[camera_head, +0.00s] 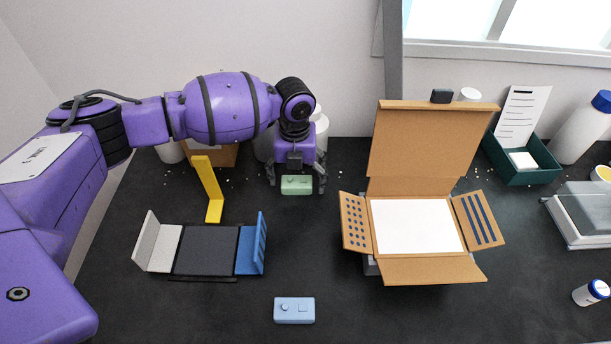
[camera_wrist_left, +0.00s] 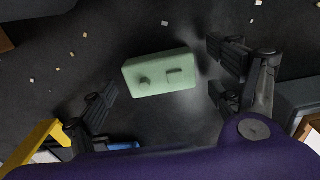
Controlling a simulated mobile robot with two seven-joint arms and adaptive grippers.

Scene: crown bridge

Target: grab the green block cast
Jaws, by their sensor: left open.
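The green block cast (camera_head: 297,185) is a pale green block with small raised shapes on top. It lies on the dark table, toward the back and left of the open cardboard box. My left gripper (camera_head: 297,180) points down over it, with its fingers spread at either side. In the left wrist view the green block (camera_wrist_left: 160,74) lies between the open fingers of my left gripper (camera_wrist_left: 165,95), a little toward the top of the picture. The fingers look apart from it. My right gripper is not in view.
An open cardboard box (camera_head: 433,270) stands to the right. A yellow bracket (camera_head: 208,190) and a fold-out grey, white and blue tray (camera_head: 207,250) lie left. A light blue block (camera_head: 294,310) lies in front. A green box (camera_head: 521,168) is far right. Table between the blocks is clear.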

